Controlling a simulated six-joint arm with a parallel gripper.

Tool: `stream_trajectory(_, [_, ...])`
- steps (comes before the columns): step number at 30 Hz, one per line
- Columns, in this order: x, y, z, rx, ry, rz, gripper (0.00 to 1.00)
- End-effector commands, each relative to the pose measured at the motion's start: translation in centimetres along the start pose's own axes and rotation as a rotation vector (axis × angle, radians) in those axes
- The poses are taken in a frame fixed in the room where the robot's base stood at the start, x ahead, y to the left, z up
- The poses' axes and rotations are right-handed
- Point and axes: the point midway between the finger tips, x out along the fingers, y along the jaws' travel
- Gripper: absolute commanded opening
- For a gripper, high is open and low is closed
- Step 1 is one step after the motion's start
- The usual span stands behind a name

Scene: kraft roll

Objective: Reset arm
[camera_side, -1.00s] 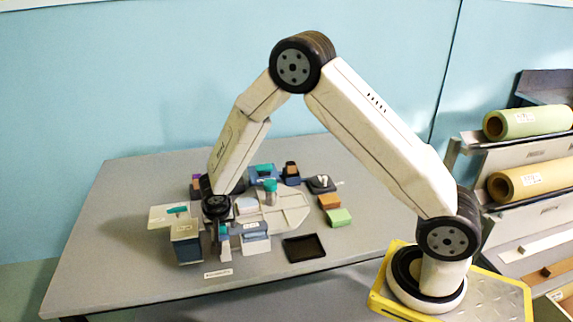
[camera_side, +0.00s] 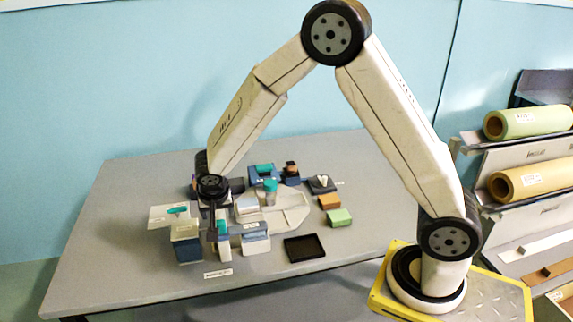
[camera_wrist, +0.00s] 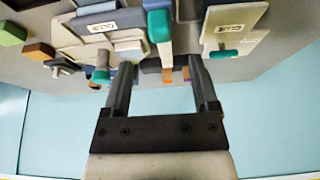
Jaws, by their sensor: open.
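My gripper (camera_side: 212,226) hangs over the left part of the grey table in the side view, among the small items there. In the wrist view my gripper (camera_wrist: 160,66) has its two fingers spread apart, with nothing held between them. A white holder with a teal top (camera_side: 223,240) stands close by the fingers in the side view. In the wrist view a white and teal item (camera_wrist: 159,28) shows beyond the gap between the fingers. The exact clearance between fingers and items cannot be told.
A blue-grey box (camera_side: 188,248) stands left of the gripper, a white-and-blue box (camera_side: 256,242) to its right. A black tray (camera_side: 304,248), orange block (camera_side: 329,202) and green block (camera_side: 340,218) lie further right. Paper rolls (camera_side: 528,121) rest on a rack.

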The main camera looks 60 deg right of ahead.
Motion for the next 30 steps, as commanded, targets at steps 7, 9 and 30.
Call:
stream_trajectory(7, [-0.2,0.0,0.0,0.0,0.0,0.0,0.76])
stream_trajectory(9, [-0.2,0.0,0.0,0.0,0.0,0.0,0.76])
stream_trajectory(30, [-3.9,5.5,2.9,-0.279,-0.109,-0.058,0.76])
